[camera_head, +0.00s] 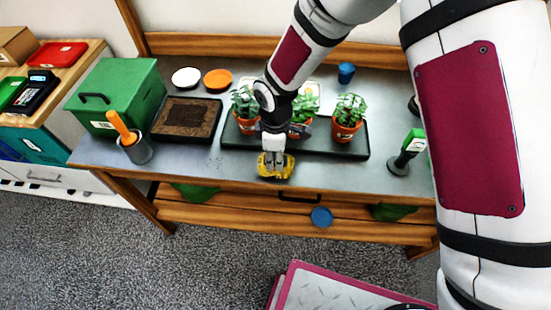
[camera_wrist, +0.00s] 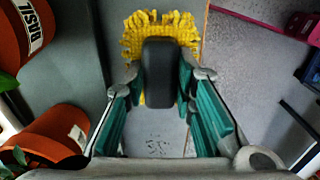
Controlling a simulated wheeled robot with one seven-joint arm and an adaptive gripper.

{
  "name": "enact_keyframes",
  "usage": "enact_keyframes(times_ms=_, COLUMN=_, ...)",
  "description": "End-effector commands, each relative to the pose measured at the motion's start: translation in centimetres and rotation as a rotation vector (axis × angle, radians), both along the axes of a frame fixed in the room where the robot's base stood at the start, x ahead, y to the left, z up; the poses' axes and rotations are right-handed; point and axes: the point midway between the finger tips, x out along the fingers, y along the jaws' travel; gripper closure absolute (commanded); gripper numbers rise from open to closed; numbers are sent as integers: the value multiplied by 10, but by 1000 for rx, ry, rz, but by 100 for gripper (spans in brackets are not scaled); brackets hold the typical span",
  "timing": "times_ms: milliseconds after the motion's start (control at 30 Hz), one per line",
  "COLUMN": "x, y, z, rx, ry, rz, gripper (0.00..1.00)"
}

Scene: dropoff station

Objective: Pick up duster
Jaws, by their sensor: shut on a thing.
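The duster (camera_head: 284,172) is a yellow, fringed piece at the front edge of the grey bench, in front of the plant tray. In the wrist view its yellow fringed head (camera_wrist: 187,25) shows at the top, with a dark grey handle (camera_wrist: 160,72) running toward me. My gripper (camera_head: 272,158) points down onto the duster. In the wrist view my gripper (camera_wrist: 160,92) has a teal-padded finger on each side of the handle and is shut on it. I cannot tell whether the duster is clear of the bench top.
Potted plants (camera_head: 347,118) stand in a black tray (camera_head: 232,140) just behind my gripper. A soil tray (camera_head: 213,130), a grey cup (camera_head: 137,150) and a green box (camera_head: 130,90) are to the left. A green-handled tool (camera_head: 406,152) stands at the right.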

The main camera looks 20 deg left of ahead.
Motion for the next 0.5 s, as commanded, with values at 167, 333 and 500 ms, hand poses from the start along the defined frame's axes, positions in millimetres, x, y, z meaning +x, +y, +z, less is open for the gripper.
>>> enact_keyframes(times_ms=167, x=0, y=0, z=22, rx=1, ry=-2, rz=1, gripper=100)
enact_keyframes(times_ms=333, x=-40, y=-16, z=24, rx=-1, ry=0, rz=6, gripper=100)
enact_keyframes(times_ms=500, x=-80, y=-35, z=28, rx=-1, ry=-1, rz=5, gripper=100)
